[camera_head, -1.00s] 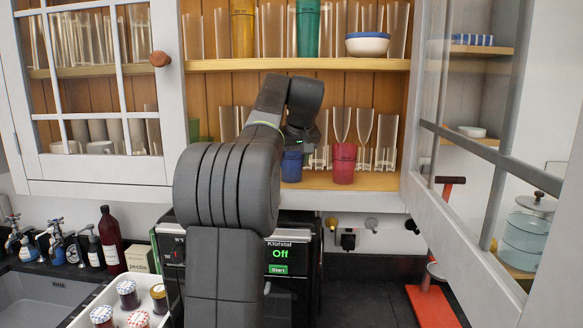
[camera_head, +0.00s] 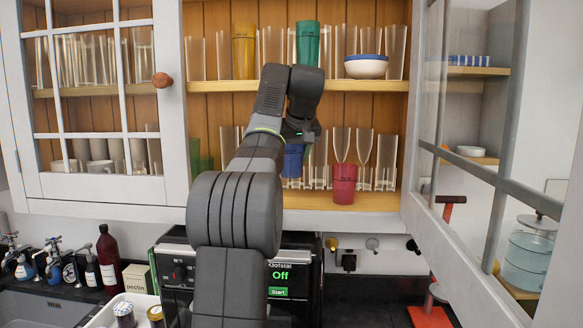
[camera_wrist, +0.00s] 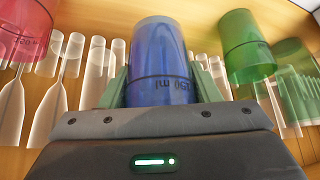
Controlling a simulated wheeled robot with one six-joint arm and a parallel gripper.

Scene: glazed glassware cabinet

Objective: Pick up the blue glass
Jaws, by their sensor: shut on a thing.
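The blue glass (camera_wrist: 158,65) stands between the two green fingers of my gripper (camera_wrist: 158,88) in the wrist view, and the gripper is shut on it. In the head view the blue glass (camera_head: 293,160) shows below my wrist, in front of the lower shelf's clear glasses. My arm and wrist hide part of it and the gripper fingers there. I cannot tell from the frames how far it is above the shelf.
A red glass (camera_head: 343,183) stands just right on the lower shelf (camera_head: 380,201). Green glasses (camera_wrist: 246,45) stand on the other side. Clear glasses (camera_wrist: 95,75) are close behind. The open glazed door (camera_head: 470,170) bounds the right.

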